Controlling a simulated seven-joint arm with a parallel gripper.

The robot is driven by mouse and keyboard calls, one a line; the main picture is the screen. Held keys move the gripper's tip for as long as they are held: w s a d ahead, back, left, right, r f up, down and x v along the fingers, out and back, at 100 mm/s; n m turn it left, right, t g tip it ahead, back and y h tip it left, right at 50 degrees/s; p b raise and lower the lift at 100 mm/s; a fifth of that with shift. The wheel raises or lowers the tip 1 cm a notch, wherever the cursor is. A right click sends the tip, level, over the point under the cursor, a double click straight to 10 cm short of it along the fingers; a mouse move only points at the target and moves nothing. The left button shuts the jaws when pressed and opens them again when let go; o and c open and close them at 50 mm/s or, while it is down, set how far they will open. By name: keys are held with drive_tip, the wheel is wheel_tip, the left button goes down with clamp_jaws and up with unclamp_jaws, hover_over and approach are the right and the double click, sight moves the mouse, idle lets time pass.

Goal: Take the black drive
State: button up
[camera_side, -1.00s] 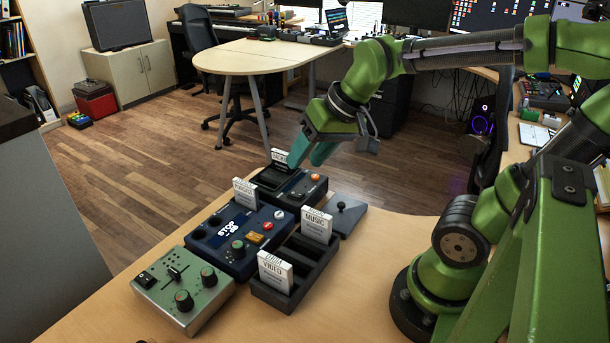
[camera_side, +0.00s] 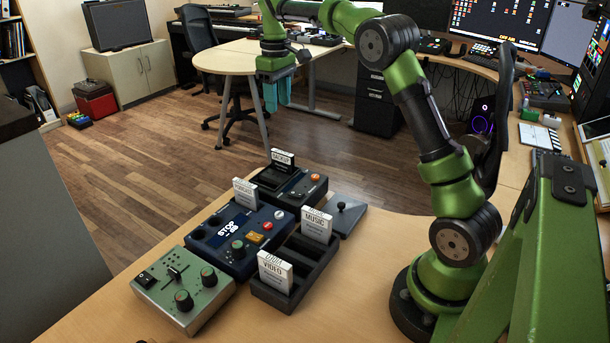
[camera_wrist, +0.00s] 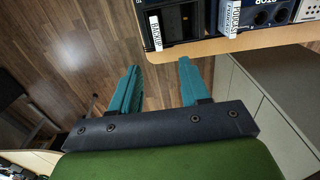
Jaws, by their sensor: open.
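My gripper (camera_side: 277,108) hangs with its teal fingers pointing down, beyond the far edge of the desk. In the wrist view, its fingers (camera_wrist: 159,68) are apart with only floor between them. A black unit (camera_side: 272,179) with a white BACKUP label (camera_side: 282,157) stands at the far end of the device row. The black unit also shows in the wrist view (camera_wrist: 180,22), above the fingers and apart from them. Other white-labelled pieces read PODCAST (camera_side: 245,194), MUSIC (camera_side: 316,225) and VIDEO (camera_side: 275,272). I cannot tell for certain which one is the black drive.
A dark slotted dock (camera_side: 301,262) holds the MUSIC and VIDEO pieces. A blue box (camera_side: 236,238), a green-grey box with knobs (camera_side: 183,290) and a grey wedge (camera_side: 344,214) stand close around it. The desk (camera_side: 340,290) is clear to the right of the dock.

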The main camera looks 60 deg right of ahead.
approach(282, 152)
drive_tip(key=f, duration=0.5)
drive_tip(key=shift+a+f, duration=0.1)
drive_tip(key=shift+a, duration=0.2)
drive_tip(key=f, duration=0.5)
drive_tip(key=shift+d, duration=0.3)
clamp_jaws()
